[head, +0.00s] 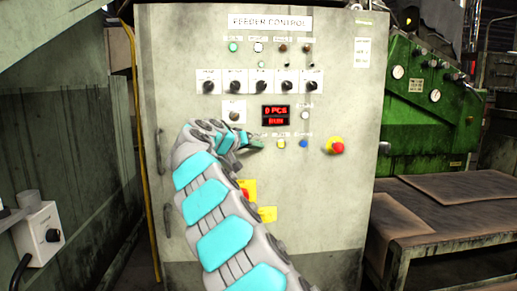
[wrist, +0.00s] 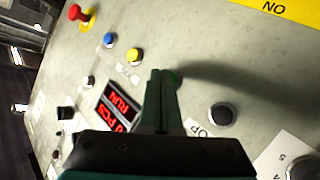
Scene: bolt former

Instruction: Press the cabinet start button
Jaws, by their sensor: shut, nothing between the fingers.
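The feeder control cabinet (head: 345,200) stands upright in front of me. My gripper (head: 256,142) is shut and empty, its tips at the left end of the lower button row. In the wrist view my gripper (wrist: 165,76) points at the panel, and a round green button (wrist: 177,81) shows partly behind the tips. It looks very close to them or touching; I cannot tell which. The start label is hidden or too small to read. The red display (head: 276,115) reads 0 PCS and RUN; it also shows in the wrist view (wrist: 118,108).
A yellow button (head: 281,144), a blue button (head: 303,144) and a red emergency stop (head: 336,146) lie to the right in the row. Several black knobs (head: 261,87) sit above. A bench (head: 450,205) and a green machine (head: 420,110) stand at the right.

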